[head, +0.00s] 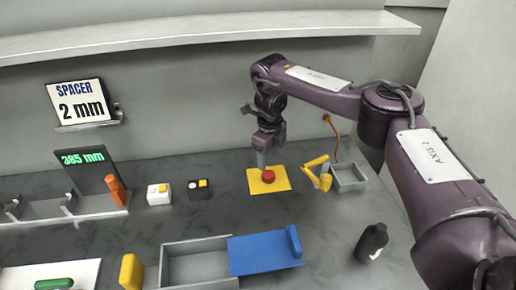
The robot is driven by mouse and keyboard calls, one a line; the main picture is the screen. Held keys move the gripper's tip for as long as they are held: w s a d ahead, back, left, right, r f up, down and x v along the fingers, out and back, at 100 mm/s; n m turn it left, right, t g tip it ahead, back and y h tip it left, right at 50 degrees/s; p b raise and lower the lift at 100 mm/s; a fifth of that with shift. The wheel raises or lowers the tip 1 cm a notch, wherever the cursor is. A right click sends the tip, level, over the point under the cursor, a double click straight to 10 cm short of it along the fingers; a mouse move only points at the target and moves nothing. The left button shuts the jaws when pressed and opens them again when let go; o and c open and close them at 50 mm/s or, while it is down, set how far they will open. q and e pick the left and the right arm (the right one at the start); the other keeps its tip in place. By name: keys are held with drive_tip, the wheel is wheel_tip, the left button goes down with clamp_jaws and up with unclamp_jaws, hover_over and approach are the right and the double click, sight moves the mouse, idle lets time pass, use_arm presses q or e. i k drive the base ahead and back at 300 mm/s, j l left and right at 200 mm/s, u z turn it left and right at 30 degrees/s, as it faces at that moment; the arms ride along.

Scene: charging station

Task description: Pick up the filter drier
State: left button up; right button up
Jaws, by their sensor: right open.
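A green rounded cylinder (54,284), which looks like the filter drier, lies on a white tray (88,268) at the lower left, cut by the picture's bottom edge. My right gripper (262,163) is far from it, pointing down at the back middle of the bench, just above or behind a red knob (268,176) on a yellow plate (282,183). The gripper is open, and I see nothing held in it. Whether its fingertips touch the plate or knob is unclear. My left gripper is out of view.
A grey tray (175,272) with a blue lid (262,254) and a yellow block (131,271) stand at the front. A black bottle (371,243), yellow bracket (318,173), grey bin (349,178), orange cylinder (117,190) and grey rack (98,208) stand around.

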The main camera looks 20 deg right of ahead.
sight(375, 238)
drive_tip(key=k+j, duration=1.6)
drive_tip(key=j, duration=0.2)
